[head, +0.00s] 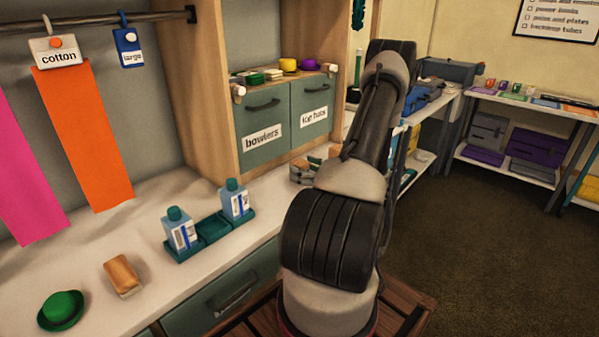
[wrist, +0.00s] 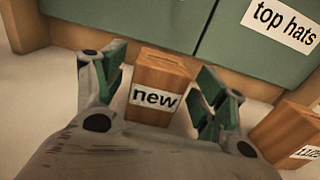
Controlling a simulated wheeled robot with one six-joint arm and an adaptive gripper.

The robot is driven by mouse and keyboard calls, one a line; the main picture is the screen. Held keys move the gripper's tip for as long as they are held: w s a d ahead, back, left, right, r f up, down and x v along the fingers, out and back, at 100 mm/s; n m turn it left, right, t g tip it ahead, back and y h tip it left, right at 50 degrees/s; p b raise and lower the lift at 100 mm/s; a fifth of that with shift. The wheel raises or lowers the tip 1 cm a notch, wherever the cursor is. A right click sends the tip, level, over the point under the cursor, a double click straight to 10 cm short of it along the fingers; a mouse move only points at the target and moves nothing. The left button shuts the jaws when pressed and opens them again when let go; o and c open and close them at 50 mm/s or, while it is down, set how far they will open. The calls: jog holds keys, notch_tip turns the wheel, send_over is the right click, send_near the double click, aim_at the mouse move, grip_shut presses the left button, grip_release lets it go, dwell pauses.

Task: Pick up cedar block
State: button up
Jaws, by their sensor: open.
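In the wrist view my gripper (wrist: 161,80) is open, with one green-padded finger on each side of a brown wooden block (wrist: 160,72) labelled "new". The block stands upright with a dark mark on its top; I cannot tell whether the fingers touch it. A similar wooden block (wrist: 290,135) with a partly cut-off label is at the right edge. In the head view my gripper (head: 306,171) is low by the cabinet, mostly hidden by my arm. A tan wooden block-like piece (head: 123,273) with a paler lower part lies on the counter. No label names the cedar block.
Green drawers labelled "bowlers" (head: 264,138) and "top hats" (head: 314,116) rise just behind my gripper. A teal tray (head: 214,228) with two bottles and a green hat (head: 60,310) are on the counter (head: 160,222). Shelves (head: 520,100) stand at the right.

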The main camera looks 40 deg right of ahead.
jog(key=shift+w+a, duration=0.1)
jog(key=shift+w, duration=0.85)
jog(key=c, duration=1.2)
